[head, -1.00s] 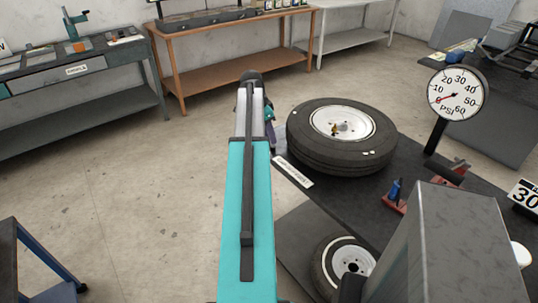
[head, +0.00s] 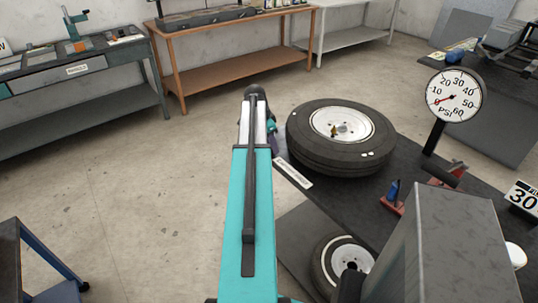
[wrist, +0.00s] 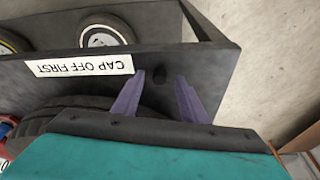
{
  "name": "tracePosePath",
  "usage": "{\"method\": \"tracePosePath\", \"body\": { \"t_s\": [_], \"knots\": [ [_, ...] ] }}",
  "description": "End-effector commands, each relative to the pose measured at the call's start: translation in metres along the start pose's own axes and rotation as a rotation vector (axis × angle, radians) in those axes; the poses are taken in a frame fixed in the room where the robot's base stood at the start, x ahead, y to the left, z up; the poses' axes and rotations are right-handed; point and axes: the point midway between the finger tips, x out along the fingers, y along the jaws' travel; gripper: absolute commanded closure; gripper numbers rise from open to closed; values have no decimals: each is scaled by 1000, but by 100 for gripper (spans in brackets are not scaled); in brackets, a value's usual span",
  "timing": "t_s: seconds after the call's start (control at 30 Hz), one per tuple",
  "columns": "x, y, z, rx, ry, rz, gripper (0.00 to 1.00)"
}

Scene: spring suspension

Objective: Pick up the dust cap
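A small dark, short cylinder (wrist: 158,76), which looks like the dust cap, stands on the black bench top in the wrist view. My gripper (wrist: 160,79) is open, with its two purple fingers apart and the cylinder showing between their tips. I cannot tell whether the fingers are level with it or above it; no contact shows. The wheel (head: 340,135), with a black tyre and white rim, lies flat on the bench right of my arm.
A white "CAP OFF FIRST" label (wrist: 78,65) lies on the bench top (wrist: 195,60), whose raised edge is close by. A pressure gauge (head: 455,95) and red-and-blue tools (head: 392,197) stand to the right. Another wheel (head: 345,262) is lower down.

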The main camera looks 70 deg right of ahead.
Motion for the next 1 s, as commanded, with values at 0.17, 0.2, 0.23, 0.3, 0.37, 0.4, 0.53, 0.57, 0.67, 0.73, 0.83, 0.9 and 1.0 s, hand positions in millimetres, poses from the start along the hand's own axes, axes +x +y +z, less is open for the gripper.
{"method": "tracePosePath", "body": {
  "t_s": [0.17, 0.2, 0.23, 0.3, 0.37, 0.4, 0.53, 0.57, 0.67, 0.73, 0.83, 0.9, 1.0],
  "knots": [
    [4, 0, 0, 0, 0, 0, 61],
    [4, 0, 0, 0, 0, 0, 61],
    [4, 0, 0, 0, 0, 0, 61],
    [4, 0, 0, 0, 0, 0, 61],
    [4, 0, 0, 0, 0, 0, 61],
    [4, 0, 0, 0, 0, 0, 61],
    [4, 0, 0, 0, 0, 0, 61],
    [4, 0, 0, 0, 0, 0, 61],
    [4, 0, 0, 1, 0, 0, 62],
    [4, 0, 0, 1, 0, 0, 74],
    [4, 0, 0, 1, 0, 0, 91],
    [4, 0, 0, 1, 0, 0, 100],
    [4, 0, 0, 1, 0, 0, 100]
  ]
}}
